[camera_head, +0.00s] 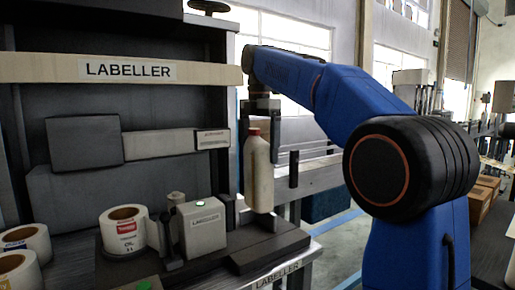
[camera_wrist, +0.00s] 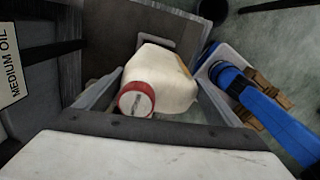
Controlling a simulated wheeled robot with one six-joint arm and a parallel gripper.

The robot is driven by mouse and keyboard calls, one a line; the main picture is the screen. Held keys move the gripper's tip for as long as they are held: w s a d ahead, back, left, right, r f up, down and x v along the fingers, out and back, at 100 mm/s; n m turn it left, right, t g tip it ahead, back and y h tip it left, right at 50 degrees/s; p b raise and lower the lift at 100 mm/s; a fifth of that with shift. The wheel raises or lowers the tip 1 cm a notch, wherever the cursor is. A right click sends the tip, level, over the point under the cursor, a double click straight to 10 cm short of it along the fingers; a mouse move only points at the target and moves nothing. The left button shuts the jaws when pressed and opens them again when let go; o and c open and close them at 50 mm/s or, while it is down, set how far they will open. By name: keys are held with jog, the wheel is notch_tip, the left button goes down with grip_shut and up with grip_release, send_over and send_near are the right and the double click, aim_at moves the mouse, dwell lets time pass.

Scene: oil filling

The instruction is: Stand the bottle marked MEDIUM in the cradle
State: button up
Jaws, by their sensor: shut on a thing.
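A cream bottle (camera_head: 259,180) with a red cap hangs upright in my gripper (camera_head: 261,150) in the head view. No marking on it can be read. In the wrist view the bottle (camera_wrist: 168,75) sits between the two fingers, its red cap toward the camera. My gripper is shut on the bottle's sides. The bottle's lower end is just above or at the cradle (camera_head: 268,222), a dark holder at the right end of the labeller base. I cannot tell whether they touch.
The labeller box (camera_head: 202,229) stands left of the bottle, with a label roll (camera_head: 125,229) farther left. More rolls (camera_head: 28,243) lie at the far left edge. A LABELLER beam (camera_head: 130,70) crosses above. A MEDIUM OIL sign (camera_wrist: 10,68) shows in the wrist view.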

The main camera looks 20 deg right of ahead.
aim_at(259, 176)
jog(key=shift+w+n, duration=0.2)
jog(key=shift+n, duration=0.5)
jog(key=shift+f, duration=4.3)
jog(key=o, duration=1.4)
jog(key=shift+c, duration=0.2)
jog(key=shift+f, duration=0.1)
jog(key=shift+r, duration=3.55)
